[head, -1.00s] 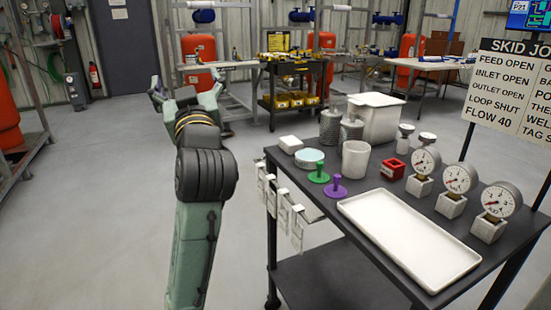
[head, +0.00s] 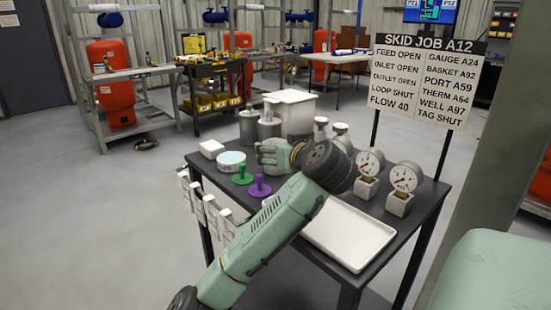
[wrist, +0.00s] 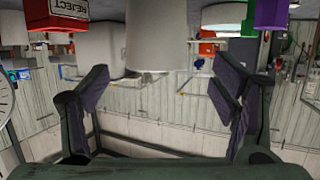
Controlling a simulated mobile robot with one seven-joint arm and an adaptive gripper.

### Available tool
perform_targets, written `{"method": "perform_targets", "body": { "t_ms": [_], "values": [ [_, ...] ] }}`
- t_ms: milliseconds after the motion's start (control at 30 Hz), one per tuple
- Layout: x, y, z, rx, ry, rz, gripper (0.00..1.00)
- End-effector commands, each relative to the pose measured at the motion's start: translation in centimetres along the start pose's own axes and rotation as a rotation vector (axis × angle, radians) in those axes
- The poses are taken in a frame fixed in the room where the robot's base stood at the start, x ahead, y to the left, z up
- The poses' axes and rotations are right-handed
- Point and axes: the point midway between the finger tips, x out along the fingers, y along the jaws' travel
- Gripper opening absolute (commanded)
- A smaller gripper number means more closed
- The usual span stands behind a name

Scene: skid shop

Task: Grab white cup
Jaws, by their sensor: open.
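The white cup (wrist: 157,38) stands on the dark table, and it hangs upside down at the top centre of the inverted wrist view. My gripper (wrist: 162,82) is open, with one dark finger to each side of the cup in that view. Nothing is held. I cannot tell whether the cup is between the fingertips or just beyond them. In the head view my gripper (head: 274,155) is low over the table, behind the purple peg, and the cup is mostly or wholly hidden by it.
A purple peg (head: 259,187) and green peg (head: 243,174) stand nearby. Grey canisters (head: 249,128) and a white bin (head: 297,112) are behind. Gauges (head: 369,165) and a white tray (head: 350,236) lie right. A red REJECT block (wrist: 70,14) is left in the wrist view.

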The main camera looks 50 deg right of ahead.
Motion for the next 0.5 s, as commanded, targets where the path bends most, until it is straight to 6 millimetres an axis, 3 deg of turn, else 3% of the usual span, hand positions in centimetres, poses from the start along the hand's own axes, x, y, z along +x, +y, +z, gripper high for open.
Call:
{"method": "perform_targets", "body": {
  "t_ms": [333, 500],
  "values": [
    [4.3, 0.3, -0.1, 0.001, -0.001, -0.003, 0.8],
    [5.4, 0.4, 0.1, 0.0, 0.0, -0.001, 0.8]
  ]
}}
